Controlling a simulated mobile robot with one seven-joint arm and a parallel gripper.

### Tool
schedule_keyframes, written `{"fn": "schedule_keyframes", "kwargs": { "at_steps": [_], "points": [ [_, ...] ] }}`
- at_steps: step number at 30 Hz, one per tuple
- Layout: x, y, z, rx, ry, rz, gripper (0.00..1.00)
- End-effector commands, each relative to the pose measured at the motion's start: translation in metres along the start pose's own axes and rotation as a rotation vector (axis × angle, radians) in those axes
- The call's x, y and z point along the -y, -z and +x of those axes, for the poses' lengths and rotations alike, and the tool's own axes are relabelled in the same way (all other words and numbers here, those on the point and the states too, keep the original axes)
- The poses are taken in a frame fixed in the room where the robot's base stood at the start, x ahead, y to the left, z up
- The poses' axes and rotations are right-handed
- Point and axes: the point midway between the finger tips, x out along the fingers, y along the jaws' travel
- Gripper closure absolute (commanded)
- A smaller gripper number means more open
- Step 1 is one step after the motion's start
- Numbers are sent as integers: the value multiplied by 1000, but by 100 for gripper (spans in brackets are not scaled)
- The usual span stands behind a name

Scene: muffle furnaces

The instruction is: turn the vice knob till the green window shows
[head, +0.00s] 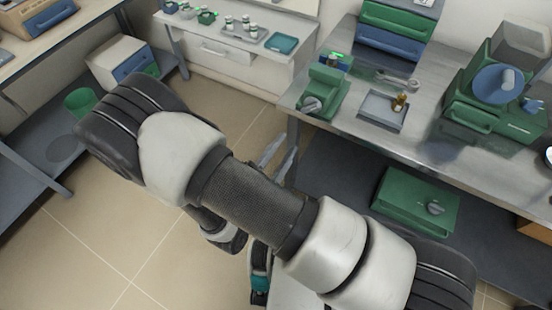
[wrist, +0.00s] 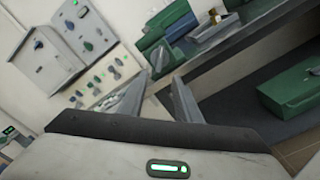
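A green vice-like block (head: 325,92) stands at the left end of the steel bench, with a grey knob (head: 311,104) on its front. A small green glow (head: 337,56) shows just behind it; I cannot tell whether it is the vice's window. In the wrist view, a green body with a grey knob, seemingly the vice (wrist: 152,44), is tilted beyond my fingers. My gripper (wrist: 161,77) is open and empty, its two fingers apart. In the head view, the gripper (head: 280,158) is partly hidden behind my arm, left of and below the bench edge, away from the knob.
The steel bench (head: 430,145) also carries a tray (head: 382,111) with a brass piece, blue and green drawers (head: 392,35) and a large green machine (head: 490,95). A green box with a knob (head: 415,203) sits below. Floor (head: 90,250) is clear at left.

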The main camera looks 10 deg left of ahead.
Motion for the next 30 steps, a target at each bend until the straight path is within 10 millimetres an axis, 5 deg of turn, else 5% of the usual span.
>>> {"fn": "schedule_keyframes", "kwargs": {
  "at_steps": [9, 26, 30],
  "points": [
    [0, 0, -38, -1, 0, 0, 70],
    [0, 0, -40, 0, 1, 0, 70],
    [-6, -15, -33, 33, 47, 17, 70]
  ]
}}
